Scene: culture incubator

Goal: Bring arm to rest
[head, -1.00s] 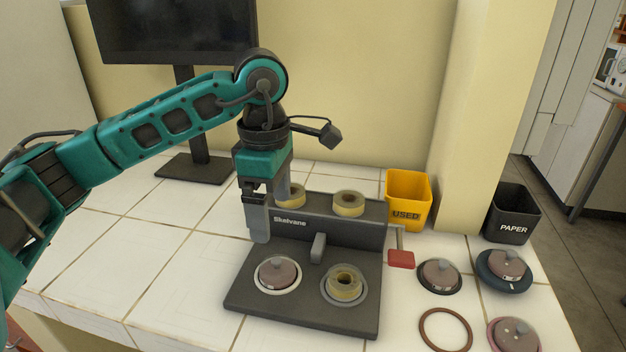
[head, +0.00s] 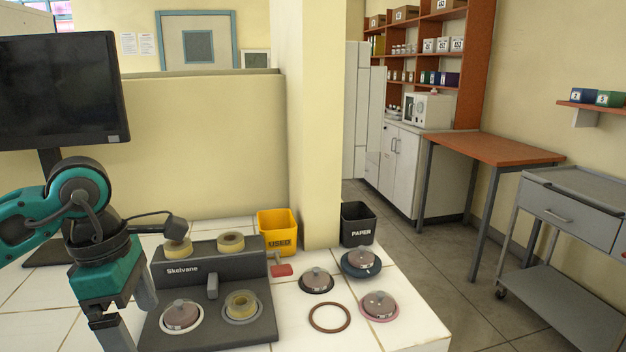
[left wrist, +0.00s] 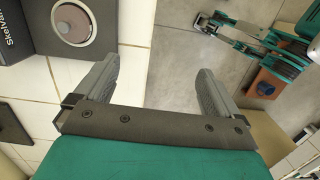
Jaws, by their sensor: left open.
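My left gripper (head: 128,318) is open and empty, just left of the Skelvane station in the head view, with its lower end near the bottom edge. Its two apart fingers also show in the left wrist view (left wrist: 155,82), with bare floor behind them. The dark Skelvane station (head: 215,268) stands on the white-tiled counter, and part of it shows in the left wrist view (left wrist: 103,35). A teal arm in the upper right of the left wrist view seems to be my right arm, with a small grey end that may be my right gripper (left wrist: 208,23).
Tan rings (head: 231,242) and a knobbed disc (head: 180,316) are on the station. Yellow USED bin (head: 278,226), black PAPER bin (head: 357,224), several knobbed discs (head: 317,279) and a brown ring (head: 330,317) lie right of it. A monitor (head: 60,90) stands at left.

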